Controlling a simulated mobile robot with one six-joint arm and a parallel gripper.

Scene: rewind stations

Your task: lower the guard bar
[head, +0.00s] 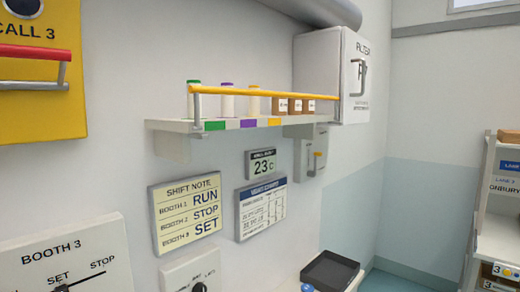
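The yellow guard bar (265,93) runs lengthwise along the front of a white wall shelf (178,126). It sits well above the shelf's front edge, at about the upper part of the things standing there. A grey upright (197,108) carries its left end; its right end reaches in front of the white cabinet. Behind it stand white containers with a green cap (194,82), a purple cap (227,83) and a yellow cap (254,87), and several brown boxes (281,105). My gripper is not in view.
A yellow call panel (40,112) with a red bar (35,52) is at the left. The cabinet (318,62) with a handle hangs right of the shelf. A small lever box (311,155), signs and dial panels are below. A black tray (330,271) sits low; a rack (500,225) stands right.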

